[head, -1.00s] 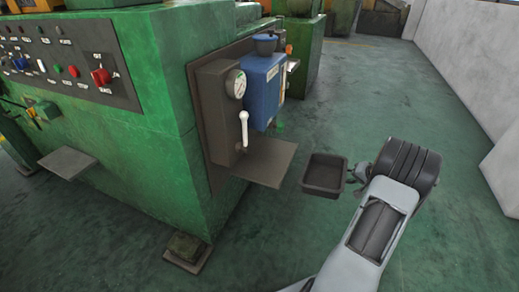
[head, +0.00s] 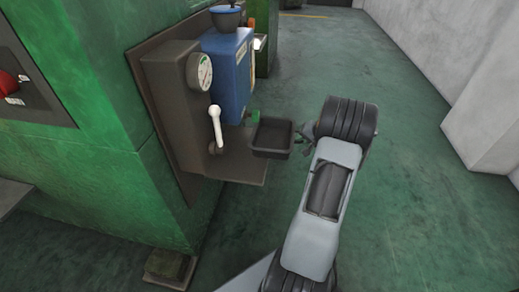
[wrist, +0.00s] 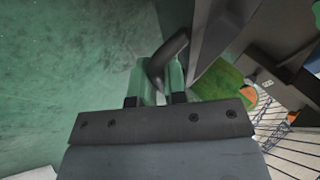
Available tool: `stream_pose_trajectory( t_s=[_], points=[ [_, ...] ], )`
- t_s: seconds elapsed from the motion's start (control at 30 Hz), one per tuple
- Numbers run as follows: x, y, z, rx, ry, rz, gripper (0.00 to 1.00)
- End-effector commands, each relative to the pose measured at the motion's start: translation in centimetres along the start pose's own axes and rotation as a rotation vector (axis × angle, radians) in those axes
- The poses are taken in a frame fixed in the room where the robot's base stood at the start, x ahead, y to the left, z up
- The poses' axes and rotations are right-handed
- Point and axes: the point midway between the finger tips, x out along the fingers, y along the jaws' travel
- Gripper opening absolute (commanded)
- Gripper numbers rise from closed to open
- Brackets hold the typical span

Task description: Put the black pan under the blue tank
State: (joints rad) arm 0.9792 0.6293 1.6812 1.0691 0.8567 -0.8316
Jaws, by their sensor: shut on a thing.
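My gripper (head: 305,138) is shut on the black pan (head: 272,136), a shallow rectangular tray, at its right side in the head view. In the wrist view the gripper (wrist: 160,90) closes on a dark curved handle, and the pan's dark wall (wrist: 212,35) rises beside it. The blue tank (head: 229,75) with a dark cap hangs on the machine's side panel. A dark shelf (head: 232,167) juts out below the tank. The pan is held in the air at the shelf's right edge, to the right of the tank; whether it overlaps the shelf I cannot tell.
A gauge (head: 200,72) and a white lever (head: 217,128) sit left of the tank. The green machine (head: 100,150) fills the left. A pale wall (head: 450,80) stands at the right, with clear green floor (head: 420,210) between.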

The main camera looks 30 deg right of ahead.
Motion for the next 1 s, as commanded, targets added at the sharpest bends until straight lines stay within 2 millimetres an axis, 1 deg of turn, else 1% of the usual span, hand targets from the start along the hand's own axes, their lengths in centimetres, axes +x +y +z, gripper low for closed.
stream_pose_trajectory(
  t_s=[0.03,0.3,0.4,0.57,0.6,0.63,0.87,1.0],
  points=[
    [1.2,-1.2,0.5,-0.006,-0.003,-0.002,0.0],
    [5.7,-7.1,2.3,-0.006,-0.003,-0.003,0.0],
    [7.2,-9.0,2.9,-0.006,-0.003,-0.002,0.0],
    [8.8,-11.2,3.5,-0.004,-0.003,-0.002,0.0],
    [9.3,-10.5,3.7,0.001,-0.002,0.0,0.0],
    [9.5,-10.2,3.8,0.002,-0.002,0.0,0.0],
    [10.1,-9.6,4.0,0.0,0.0,0.0,0.0],
    [11.0,-8.8,4.4,0.0,-0.002,0.0,0.0]
  ],
)
